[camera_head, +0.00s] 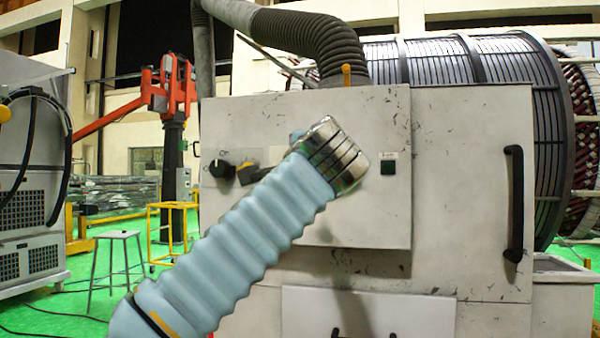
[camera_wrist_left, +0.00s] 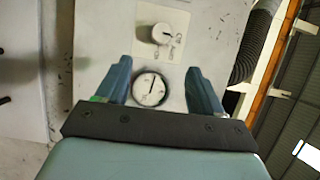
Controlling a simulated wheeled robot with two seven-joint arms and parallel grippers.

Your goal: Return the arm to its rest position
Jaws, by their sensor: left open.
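My left arm (camera_head: 240,235), in a ribbed pale blue sleeve with a metal wrist (camera_head: 338,155), reaches up from the lower left in front of a worn white cabinet (camera_head: 460,190). In the head view its gripper is mostly hidden behind the arm. In the left wrist view my left gripper (camera_wrist_left: 160,88) is open, with its two blue-grey fingers apart and nothing held. Between the fingers shows a round dial (camera_wrist_left: 150,90) on the cabinet panel. I cannot tell how far the fingertips are from the panel. My right gripper is not in view.
A white knob (camera_wrist_left: 162,34) shows in the wrist view. A grey stool (camera_head: 118,238) and yellow frame (camera_head: 170,208) stand left on green floor.

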